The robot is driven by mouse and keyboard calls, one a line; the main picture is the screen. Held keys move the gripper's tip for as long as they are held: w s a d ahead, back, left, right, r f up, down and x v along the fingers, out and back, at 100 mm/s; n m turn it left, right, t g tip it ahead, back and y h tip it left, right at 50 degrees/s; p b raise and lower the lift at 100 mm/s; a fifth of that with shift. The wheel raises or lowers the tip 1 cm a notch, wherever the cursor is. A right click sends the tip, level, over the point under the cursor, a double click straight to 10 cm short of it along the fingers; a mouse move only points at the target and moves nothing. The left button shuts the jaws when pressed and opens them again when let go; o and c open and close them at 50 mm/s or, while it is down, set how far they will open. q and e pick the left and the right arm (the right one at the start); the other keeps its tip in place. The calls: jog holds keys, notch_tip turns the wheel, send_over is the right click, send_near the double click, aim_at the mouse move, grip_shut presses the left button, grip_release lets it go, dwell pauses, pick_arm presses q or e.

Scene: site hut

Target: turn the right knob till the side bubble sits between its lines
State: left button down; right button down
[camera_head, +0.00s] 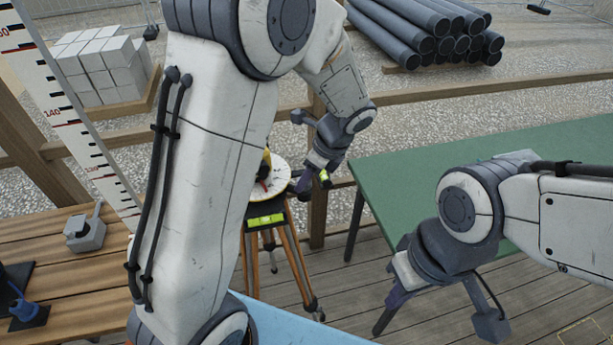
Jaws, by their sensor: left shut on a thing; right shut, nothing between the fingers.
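A levelling instrument stands on a wooden tripod (297,262) behind my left arm, partly hidden by it. Its round white top (284,172) shows, with a yellow-green front vial (265,220) below it. A smaller yellow-green side vial (324,177) shows at the right, beside my gripper. The bubbles are too small to place against their lines. My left gripper (303,186) is shut at the instrument's right edge, where the right knob is; the fingers hide the knob. My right gripper (386,308) is shut and empty, low at the right, apart from the instrument.
A green table (500,150) spans the right, behind my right arm. A wooden bench (60,240) with a small grey device (86,232) is at left. A measuring staff (75,115) leans there. Wooden rails (470,85), pipes (430,30) and white blocks (103,68) stand behind.

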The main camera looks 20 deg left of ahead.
pick_arm(q)
jog(key=n+g+p, duration=0.1)
jog(key=n, duration=0.1)
jog(key=n+g+p, duration=0.1)
jog(key=n, duration=0.2)
jog(key=shift+w+r+p, duration=0.15)
jog(key=shift+p, duration=0.15)
jog(key=n+g+p, duration=0.1)
jog(key=n, duration=0.1)
jog(key=n+h+p, duration=0.1)
jog(key=n, duration=0.2)
jog(key=shift+w+a+g, duration=0.1)
jog(key=shift+w+g, duration=0.05)
jog(key=shift+g, duration=0.25)
jog(key=n+h, duration=0.1)
jog(key=n, duration=0.2)
jog(key=n+g+h+p, duration=0.1)
jog(key=n, duration=0.1)
jog(key=shift+w+a+n, duration=0.1)
jog(key=shift+a+n, duration=0.05)
jog(key=shift+n, duration=0.25)
jog(key=n+h, duration=0.1)
jog(key=n, duration=0.1)
jog(key=n+h, duration=0.1)
jog(key=n, duration=0.2)
jog(key=shift+a, duration=0.1)
jog(key=shift+n, duration=0.3)
jog(key=shift+c, duration=2.1)
grip_release()
